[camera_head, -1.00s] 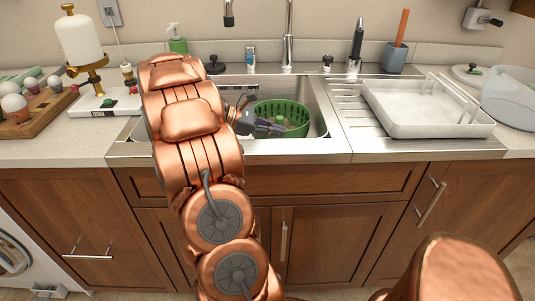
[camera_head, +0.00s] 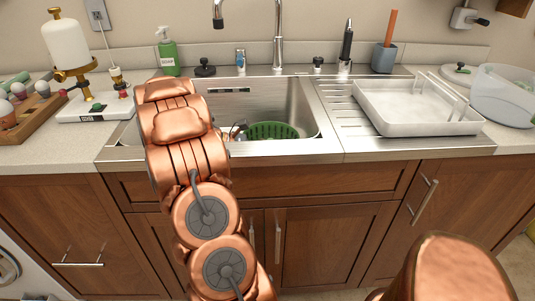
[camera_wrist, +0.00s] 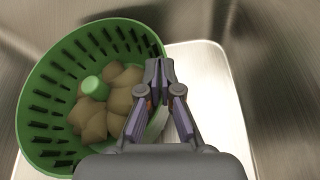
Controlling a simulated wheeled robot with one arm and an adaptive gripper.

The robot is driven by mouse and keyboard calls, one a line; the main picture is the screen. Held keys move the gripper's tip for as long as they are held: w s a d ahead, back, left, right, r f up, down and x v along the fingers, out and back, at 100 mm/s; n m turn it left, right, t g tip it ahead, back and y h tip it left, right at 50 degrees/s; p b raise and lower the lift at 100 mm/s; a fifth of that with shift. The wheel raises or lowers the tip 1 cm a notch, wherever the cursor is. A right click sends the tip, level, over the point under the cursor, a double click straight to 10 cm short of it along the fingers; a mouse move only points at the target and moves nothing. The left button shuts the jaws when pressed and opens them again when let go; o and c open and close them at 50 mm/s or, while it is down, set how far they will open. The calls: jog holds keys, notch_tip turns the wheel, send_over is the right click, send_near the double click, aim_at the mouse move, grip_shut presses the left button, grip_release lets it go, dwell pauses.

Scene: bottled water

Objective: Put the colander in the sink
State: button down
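The green slotted colander (camera_head: 272,130) is low inside the sink basin (camera_head: 300,105); its lower part is hidden behind the basin's front edge. In the wrist view the colander (camera_wrist: 50,85) fills the left side and holds several brown lumps (camera_wrist: 103,115) and a green round piece (camera_wrist: 95,88). My gripper (camera_wrist: 159,68) is at the colander's right rim, its two fingertips close together with the rim between them. In the head view my arm hides most of the gripper. I cannot tell whether the colander's base touches the sink floor (camera_wrist: 205,85).
The faucet (camera_head: 278,40) stands behind the basin. A white tray (camera_head: 415,125) sits on the drainboard at right. A soap bottle (camera_head: 167,52) stands behind my arm; a white-and-gold dispenser (camera_head: 67,45) is at left. The basin's right part is clear.

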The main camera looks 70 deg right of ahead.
jog(key=c, duration=1.3)
grip_release()
jog(key=shift+w+a+r+p, duration=0.15)
jog(key=shift+w+r+p, duration=0.1)
jog(key=shift+w+p, duration=0.1)
jog(key=shift+p+v, duration=2.85)
jog(key=shift+v, duration=2.75)
